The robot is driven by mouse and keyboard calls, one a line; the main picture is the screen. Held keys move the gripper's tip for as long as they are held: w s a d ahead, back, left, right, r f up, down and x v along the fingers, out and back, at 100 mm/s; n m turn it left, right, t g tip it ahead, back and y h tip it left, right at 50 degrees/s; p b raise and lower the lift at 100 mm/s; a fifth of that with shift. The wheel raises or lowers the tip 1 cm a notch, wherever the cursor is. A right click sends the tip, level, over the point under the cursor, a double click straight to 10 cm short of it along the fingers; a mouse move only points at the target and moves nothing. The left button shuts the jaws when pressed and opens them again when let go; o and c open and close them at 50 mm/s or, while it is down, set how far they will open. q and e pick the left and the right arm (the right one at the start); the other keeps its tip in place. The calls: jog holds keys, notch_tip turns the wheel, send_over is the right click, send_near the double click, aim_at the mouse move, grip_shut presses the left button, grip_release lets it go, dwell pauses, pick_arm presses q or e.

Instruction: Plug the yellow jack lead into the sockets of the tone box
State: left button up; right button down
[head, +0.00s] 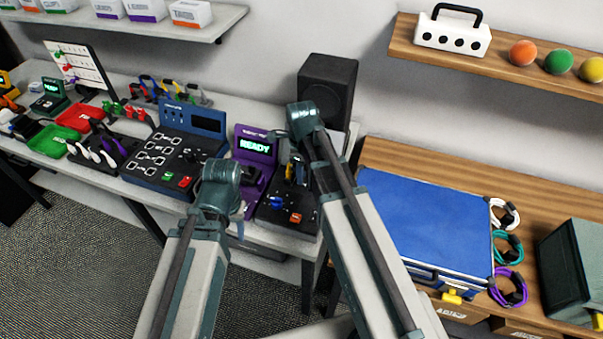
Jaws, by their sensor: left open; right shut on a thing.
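The purple box with a lit READY screen (255,146), which I take as the tone box, stands on the white bench in the middle of the head view. My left gripper (240,209) is open in front of its lower part, with its fingers largely hidden by my wrist. My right gripper (295,170) is to the right of the purple box, above a black pad, and partly hidden by my own arm. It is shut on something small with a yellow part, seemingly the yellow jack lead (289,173). The sockets and the rest of the lead cannot be made out.
The black pad (272,216) carries a blue piece and an orange-red block. A blue panel box (165,150) stands left of the purple box, and a black speaker (328,85) behind. A blue case (425,220) and coiled cables (510,287) lie on the wooden bench at right.

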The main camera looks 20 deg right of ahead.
jog(key=shift+f+b, duration=0.45)
jog(key=shift+f, duration=0.05)
dwell(0.6)
jog(key=shift+c, duration=0.6)
grip_release()
jog(key=shift+r, duration=0.1)
notch_tip(320, 180, up, 8)
jog(key=p, duration=0.8)
dwell(0.4)
dwell(0.4)
